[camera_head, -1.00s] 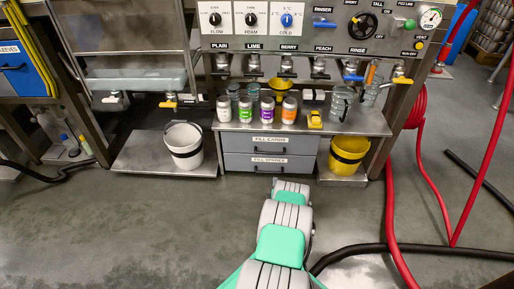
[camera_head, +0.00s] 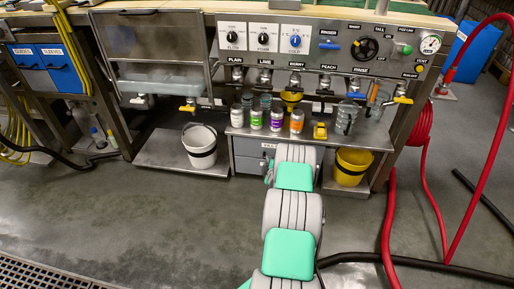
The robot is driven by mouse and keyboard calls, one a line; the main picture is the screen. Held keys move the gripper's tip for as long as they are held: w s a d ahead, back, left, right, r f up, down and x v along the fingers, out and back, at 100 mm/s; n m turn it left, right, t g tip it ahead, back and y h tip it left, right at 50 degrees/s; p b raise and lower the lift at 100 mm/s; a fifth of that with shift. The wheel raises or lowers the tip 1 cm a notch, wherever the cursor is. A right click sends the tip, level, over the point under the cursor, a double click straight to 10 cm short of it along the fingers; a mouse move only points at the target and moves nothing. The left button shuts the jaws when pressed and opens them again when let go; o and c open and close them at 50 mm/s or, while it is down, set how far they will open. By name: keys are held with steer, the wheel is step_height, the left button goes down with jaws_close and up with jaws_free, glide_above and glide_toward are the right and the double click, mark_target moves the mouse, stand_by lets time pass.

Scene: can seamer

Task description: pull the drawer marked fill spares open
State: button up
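The fill spares drawer (camera_head: 247,166) is the lower of two grey drawers under the steel counter in the middle. Only the left part of its front shows; my arm hides its label, handle and right part. The visible part looks flush with the cabinet, but I cannot tell for the whole front. The upper drawer (camera_head: 247,148) sits above it, its label partly covered by my arm. My arm reaches up from the bottom to the drawer front. My gripper is hidden behind my own arm links, so its fingers and any contact with the handle do not show.
A white bucket (camera_head: 200,150) stands on a low shelf left of the drawers, a yellow bucket (camera_head: 350,168) to the right. Several cans and a yellow object (camera_head: 320,131) stand on the counter above. Red and black hoses lie at right.

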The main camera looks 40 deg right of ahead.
steer(key=w+a+r+y+p, duration=0.1)
steer(key=w+a+r, duration=0.3)
steer(key=r, duration=0.4)
steer(key=shift+y+p, duration=0.3)
steer(key=shift+p, duration=0.4)
steer(key=shift+r, duration=0.1)
